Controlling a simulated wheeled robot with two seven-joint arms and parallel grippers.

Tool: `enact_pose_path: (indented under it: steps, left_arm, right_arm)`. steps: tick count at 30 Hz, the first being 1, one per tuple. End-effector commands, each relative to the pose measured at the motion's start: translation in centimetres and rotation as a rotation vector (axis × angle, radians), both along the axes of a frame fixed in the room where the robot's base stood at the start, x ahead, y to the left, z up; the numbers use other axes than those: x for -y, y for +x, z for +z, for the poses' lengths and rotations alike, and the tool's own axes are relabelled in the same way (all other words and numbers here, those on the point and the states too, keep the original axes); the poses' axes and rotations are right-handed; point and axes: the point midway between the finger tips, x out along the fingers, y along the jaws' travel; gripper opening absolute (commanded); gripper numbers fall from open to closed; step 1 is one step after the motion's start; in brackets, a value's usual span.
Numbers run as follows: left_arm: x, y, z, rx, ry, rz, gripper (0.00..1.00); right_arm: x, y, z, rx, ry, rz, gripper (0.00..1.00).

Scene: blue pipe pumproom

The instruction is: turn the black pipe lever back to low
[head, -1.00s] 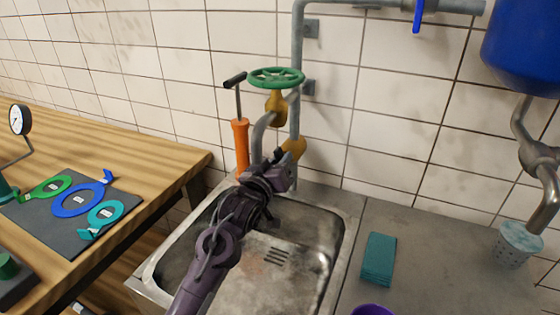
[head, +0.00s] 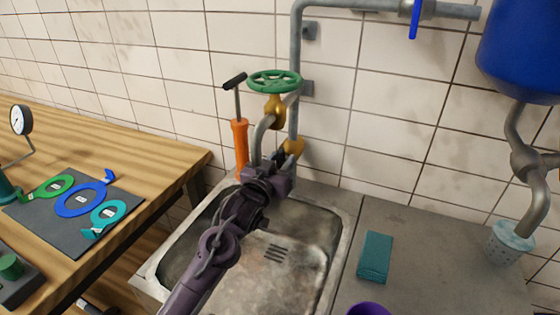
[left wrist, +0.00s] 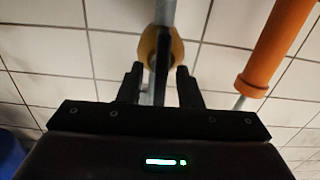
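My left gripper (head: 280,158) reaches over the sink to the pipe with the yellow fitting (head: 293,148) below the green handwheel. In the left wrist view its two black fingers (left wrist: 160,88) are apart. A narrow grey-to-dark bar (left wrist: 160,75) stands between them, in front of the yellow fitting (left wrist: 176,48), with gaps on both sides. This may be the black pipe lever seen end-on; I cannot tell for sure. In the head view the lever cannot be made out clearly, as my gripper covers that spot. My right gripper is in neither view.
An orange hand pump (head: 240,145) stands left of the pipe, close to my gripper. The green handwheel (head: 274,80) is above. The metal sink (head: 325,260) lies below. A teal sponge (head: 376,257) lies on the counter. A wooden bench (head: 120,155) is at left.

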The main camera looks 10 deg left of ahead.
Motion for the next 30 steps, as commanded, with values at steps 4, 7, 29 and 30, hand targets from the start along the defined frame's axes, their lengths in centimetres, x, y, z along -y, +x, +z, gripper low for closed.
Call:
enact_pose_path:
  steps: [4, 7, 29, 30]
  left_arm:
    - [0.0, 0.0, 0.0, 0.000, -0.001, 0.000, 0.33]
    - [0.0, 0.0, 0.0, 0.000, -0.001, 0.000, 0.33]
    - [-1.5, -7.7, 0.0, 0.000, -0.001, 0.001, 0.33]
    - [-1.5, -7.7, 0.0, 0.000, -0.001, 0.001, 0.33]
  right_arm:
    - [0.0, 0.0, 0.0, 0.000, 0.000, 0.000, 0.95]
    - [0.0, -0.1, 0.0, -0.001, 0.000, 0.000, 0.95]
    - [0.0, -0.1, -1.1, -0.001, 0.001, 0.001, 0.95]
    - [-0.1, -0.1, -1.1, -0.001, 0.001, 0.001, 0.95]
